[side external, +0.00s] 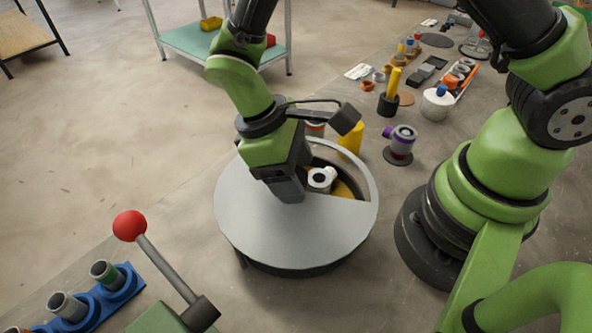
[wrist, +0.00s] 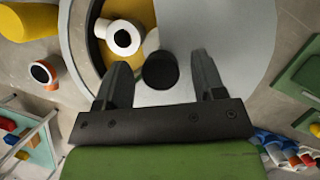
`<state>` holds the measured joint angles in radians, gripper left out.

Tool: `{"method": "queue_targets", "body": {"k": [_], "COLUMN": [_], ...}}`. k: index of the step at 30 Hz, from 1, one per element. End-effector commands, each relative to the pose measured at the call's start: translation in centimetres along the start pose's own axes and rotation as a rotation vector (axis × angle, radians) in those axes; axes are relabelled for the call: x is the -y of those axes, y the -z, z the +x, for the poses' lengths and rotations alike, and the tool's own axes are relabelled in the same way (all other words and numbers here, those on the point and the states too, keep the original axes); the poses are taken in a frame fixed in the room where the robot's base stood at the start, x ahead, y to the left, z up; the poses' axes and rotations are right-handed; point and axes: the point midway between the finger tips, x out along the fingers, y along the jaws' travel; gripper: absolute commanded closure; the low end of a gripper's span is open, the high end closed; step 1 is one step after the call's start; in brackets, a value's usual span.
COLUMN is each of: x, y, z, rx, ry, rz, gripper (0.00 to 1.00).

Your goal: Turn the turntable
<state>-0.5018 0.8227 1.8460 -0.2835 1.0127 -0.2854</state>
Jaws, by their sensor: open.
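The turntable (side external: 290,235) is a round unit with a grey top plate, which also shows in the wrist view (wrist: 235,40). A cutout in the plate opens onto a yellow surface (wrist: 98,50). A white round-ended part with a dark hole (side external: 321,178) sits in that opening; it also shows in the wrist view (wrist: 122,38). A black round knob (wrist: 160,70) stands on the plate. My gripper (side external: 290,192) points down over the turntable. In the wrist view my gripper (wrist: 160,66) is open, with one finger on each side of the knob. Contact cannot be told.
A lever with a red ball (side external: 130,226) rises at the front left, near a blue rack (side external: 125,285) of cylinders. A yellow cylinder (side external: 351,138) and a purple-and-white part (side external: 401,142) stand behind the turntable.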

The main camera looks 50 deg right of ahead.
Motion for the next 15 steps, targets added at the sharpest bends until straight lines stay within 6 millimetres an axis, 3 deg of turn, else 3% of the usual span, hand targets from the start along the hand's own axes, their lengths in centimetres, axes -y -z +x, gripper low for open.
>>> {"method": "queue_targets", "body": {"k": [11, 15], "x": [0.0, 0.0], "y": [0.0, 0.0], "z": [0.78, 0.76], "rx": [-0.002, -0.002], "ry": [0.001, 0.001], "rz": [0.001, 0.001], "gripper": [0.37, 0.67]}}
